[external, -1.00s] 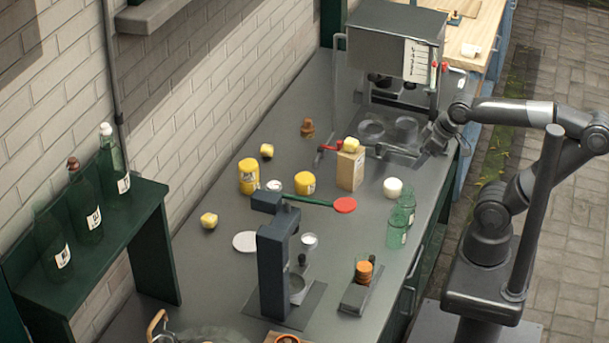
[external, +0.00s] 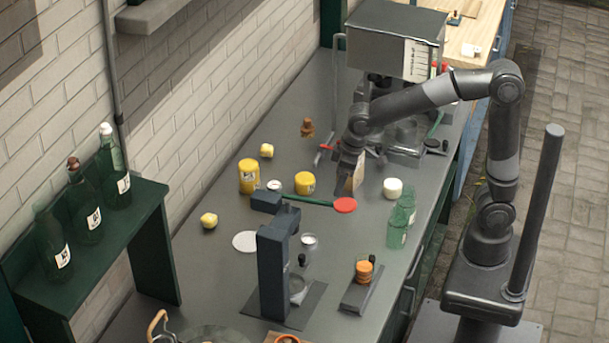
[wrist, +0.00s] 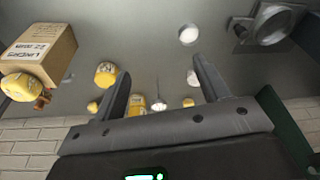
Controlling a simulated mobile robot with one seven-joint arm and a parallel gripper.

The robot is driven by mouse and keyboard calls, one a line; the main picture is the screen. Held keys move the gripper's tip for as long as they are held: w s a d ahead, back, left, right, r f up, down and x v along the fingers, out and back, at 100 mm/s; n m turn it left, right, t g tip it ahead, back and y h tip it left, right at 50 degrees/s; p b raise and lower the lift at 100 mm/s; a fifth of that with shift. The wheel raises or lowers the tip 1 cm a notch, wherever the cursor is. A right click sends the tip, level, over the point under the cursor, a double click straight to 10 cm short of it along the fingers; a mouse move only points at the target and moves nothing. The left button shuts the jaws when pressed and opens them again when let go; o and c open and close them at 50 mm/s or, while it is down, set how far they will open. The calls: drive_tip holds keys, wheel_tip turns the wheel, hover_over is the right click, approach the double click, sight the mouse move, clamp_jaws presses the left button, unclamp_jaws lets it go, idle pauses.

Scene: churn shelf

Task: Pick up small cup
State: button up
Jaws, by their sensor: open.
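A small white cup (external: 310,241) stands on the grey counter (external: 215,275), just right of a dark upright stand. What looks like the same cup shows as a pale round shape in the wrist view (wrist: 188,35), beyond the right fingertip. My gripper (external: 341,187) is over the middle of the counter beside the cardboard box, farther back than the cup. In the wrist view my gripper (wrist: 163,70) has its two fingers spread apart with nothing held between them. The arm hides part of the box.
The cardboard box (wrist: 40,55) is close to my gripper. The dark stand (external: 272,265) is left of the cup.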

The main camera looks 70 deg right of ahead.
approach(308, 241)
drive_tip(key=shift+n+g, duration=0.4)
drive_tip(key=f, duration=0.2)
drive_tip(key=w+f, duration=0.1)
drive_tip(key=f, duration=0.4)
drive_tip(key=shift+w+a+f, duration=0.1)
drive_tip(key=shift+w+a, duration=0.05)
drive_tip(key=shift+w, duration=0.2)
drive_tip(key=c, duration=1.1)
drive_tip(key=shift+o, duration=0.2)
